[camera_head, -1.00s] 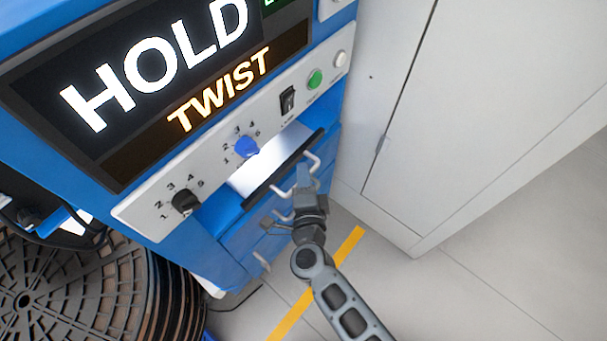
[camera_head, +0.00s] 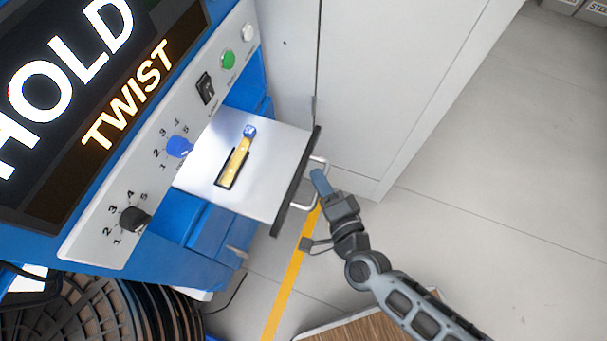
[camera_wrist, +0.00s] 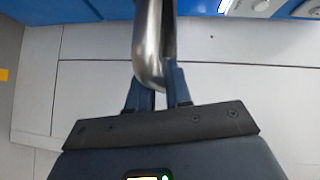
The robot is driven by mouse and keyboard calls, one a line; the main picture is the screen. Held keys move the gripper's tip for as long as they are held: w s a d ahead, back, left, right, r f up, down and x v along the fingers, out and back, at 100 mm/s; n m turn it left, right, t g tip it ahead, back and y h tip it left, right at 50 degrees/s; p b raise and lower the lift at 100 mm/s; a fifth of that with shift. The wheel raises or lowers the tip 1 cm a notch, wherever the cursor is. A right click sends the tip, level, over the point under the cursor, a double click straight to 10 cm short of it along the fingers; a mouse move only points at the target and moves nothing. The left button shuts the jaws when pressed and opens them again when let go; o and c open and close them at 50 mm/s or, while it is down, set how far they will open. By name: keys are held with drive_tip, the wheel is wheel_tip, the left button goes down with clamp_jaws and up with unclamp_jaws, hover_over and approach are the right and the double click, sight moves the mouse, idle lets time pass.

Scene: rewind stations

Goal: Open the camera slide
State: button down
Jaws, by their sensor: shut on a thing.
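The camera slide (camera_head: 205,182) is a pale metal drawer plate drawn well out of the blue machine. It carries a yellow strip with a blue-topped knob (camera_head: 249,131) beside a dark slot. Its dark front edge bears a metal loop handle (camera_head: 317,163). My gripper (camera_head: 319,180) is at this handle, on the outer side of the slide. In the wrist view my gripper (camera_wrist: 158,88) is shut on the handle (camera_wrist: 150,45), with the bar between its fingers. The fingertips are partly hidden by the bar.
The machine's control panel (camera_head: 100,225) has knobs, a switch and buttons, with a lit display (camera_head: 60,100) above. A grey cabinet (camera_head: 400,70) stands close to the right of the slide. Black reels (camera_head: 110,310) are at lower left. Open floor (camera_head: 500,240) lies at right.

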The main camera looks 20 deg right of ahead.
drive_tip(key=shift+s+d+f, duration=0.1)
drive_tip(key=shift+s+d, duration=0.2)
drive_tip(key=shift+d, duration=0.05)
drive_tip(key=c, duration=1.1)
unclamp_jaws()
drive_tip(key=shift+c, duration=0.2)
drive_tip(key=s+r, duration=0.1)
drive_tip(key=s, duration=0.6)
drive_tip(key=shift+s+d, duration=0.3)
drive_tip(key=shift+d, duration=0.1)
drive_tip(key=shift+r, duration=0.1)
